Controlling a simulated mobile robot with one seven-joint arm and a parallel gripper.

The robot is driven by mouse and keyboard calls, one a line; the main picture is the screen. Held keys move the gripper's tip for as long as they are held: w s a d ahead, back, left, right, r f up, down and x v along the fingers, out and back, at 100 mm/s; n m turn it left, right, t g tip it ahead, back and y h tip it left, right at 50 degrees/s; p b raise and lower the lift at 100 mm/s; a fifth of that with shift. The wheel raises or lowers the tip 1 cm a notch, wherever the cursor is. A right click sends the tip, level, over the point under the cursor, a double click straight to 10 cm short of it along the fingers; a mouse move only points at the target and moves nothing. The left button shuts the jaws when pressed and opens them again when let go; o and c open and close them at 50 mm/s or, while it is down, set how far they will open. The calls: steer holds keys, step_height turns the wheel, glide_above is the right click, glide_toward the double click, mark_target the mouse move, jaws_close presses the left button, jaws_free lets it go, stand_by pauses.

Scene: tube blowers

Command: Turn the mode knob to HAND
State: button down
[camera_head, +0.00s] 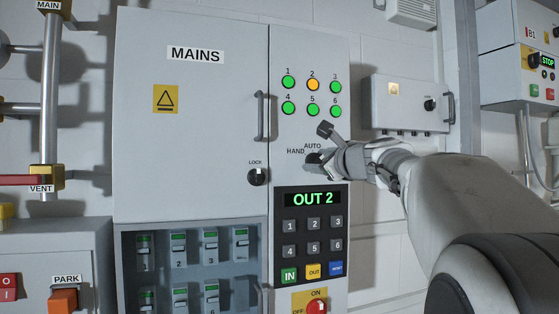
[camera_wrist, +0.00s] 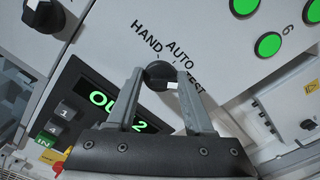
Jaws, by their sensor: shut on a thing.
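The black mode knob (camera_wrist: 158,74) sits on the grey cabinet front, with HAND, AUTO and TEST printed around it in the wrist view. A pale mark shows on its lower right side, toward TEST; I cannot tell exactly which label it points to. My gripper (camera_wrist: 154,84) is shut on the knob, one finger on each side. In the head view my gripper (camera_head: 318,166) reaches in from the right and covers part of the knob (camera_head: 313,157). HAND and AUTO are readable there; TEST is hidden behind the gripper.
Below the knob is a keypad panel (camera_head: 310,224) with a display reading OUT 2. Several round lamps (camera_head: 313,85) are above, one orange and the others green. A door handle (camera_head: 261,116) and the LOCK knob (camera_head: 257,177) are to the left.

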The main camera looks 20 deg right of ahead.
steer(key=shift+s+d+r+b, duration=0.15)
steer(key=shift+d+r+b, duration=0.05)
steer(key=shift+r+b, duration=0.1)
steer(key=n+b, duration=0.3)
steer(key=n, duration=0.2)
steer(key=n+b, duration=0.3)
steer(key=n, duration=0.2)
steer(key=shift+a, duration=0.15)
steer(key=n+b, duration=0.1)
steer(key=n, duration=0.2)
steer(key=n+b, duration=0.2)
steer(key=shift+a+f+n, duration=0.15)
steer(key=shift+n, duration=0.25)
steer(key=shift+a+n+b, duration=0.15)
steer(key=shift+n+b, duration=0.8)
steer(key=shift+n, duration=1.15)
steer(key=shift+c, duration=2.3)
jaws_free()
steer(key=shift+a, duration=0.15)
steer(key=shift+f, duration=0.2)
